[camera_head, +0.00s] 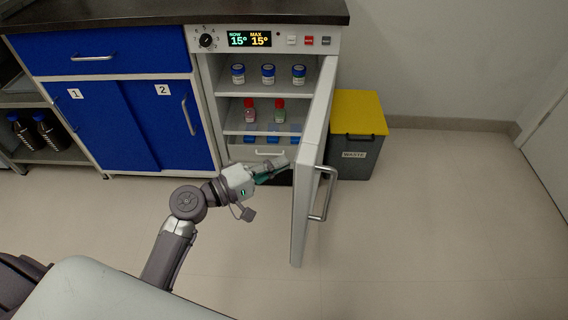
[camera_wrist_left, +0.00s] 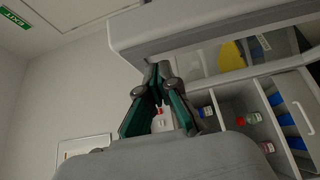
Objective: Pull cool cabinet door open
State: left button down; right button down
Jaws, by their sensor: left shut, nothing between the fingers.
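The cool cabinet (camera_head: 216,120) stands under the dark counter, its display reading 15°. Its white door (camera_head: 312,150) is swung wide open toward me, hinged on the right. The door's metal bar handle (camera_head: 326,195) is on the outer face, facing right. My left gripper (camera_head: 279,167) is shut and empty, in front of the opening on the inner side of the door. Its tip is close to the inner face; I cannot tell whether it touches. In the left wrist view its fingers (camera_wrist_left: 160,85) converge beside a pale panel. My right gripper is not in view.
A grey waste bin (camera_head: 356,158) with a yellow lid stands behind the door. Blue cupboards (camera_head: 115,125) are at left. Floor in front and right is clear.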

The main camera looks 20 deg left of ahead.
pick_arm(q)
jog(key=shift+d, duration=0.7)
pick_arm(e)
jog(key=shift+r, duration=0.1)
